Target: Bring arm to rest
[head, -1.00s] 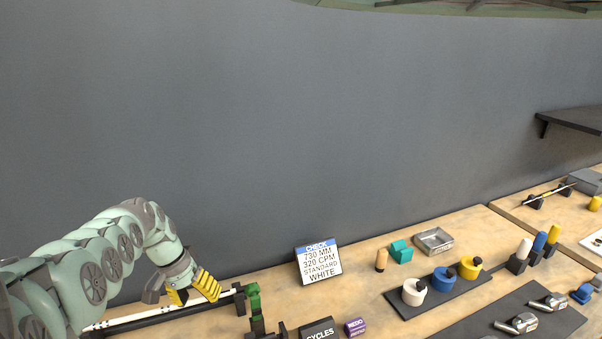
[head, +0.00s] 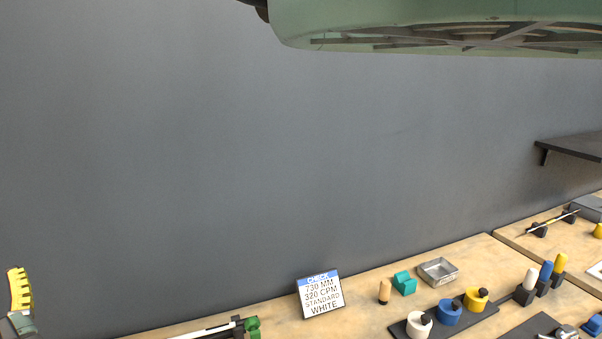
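My gripper (head: 20,290) shows only in part at the lower left edge of the head view. One yellow ribbed finger points up, with part of a pale green link below it. The other finger is out of frame, so I cannot tell whether it is open or shut. It is clear of the bench and apart from the club. The club's white shaft (head: 205,331) lies along the bench at the bottom edge, beside a green clamp (head: 252,327). A large pale green part of my own arm (head: 430,22) fills the top right.
The check card (head: 320,294) stands on the bench. Right of it are a wooden peg (head: 384,291), a teal block (head: 404,283), a metal tray (head: 438,271) and white, blue and yellow rolls (head: 449,311). A dark shelf (head: 570,146) juts from the wall. The space before the wall is free.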

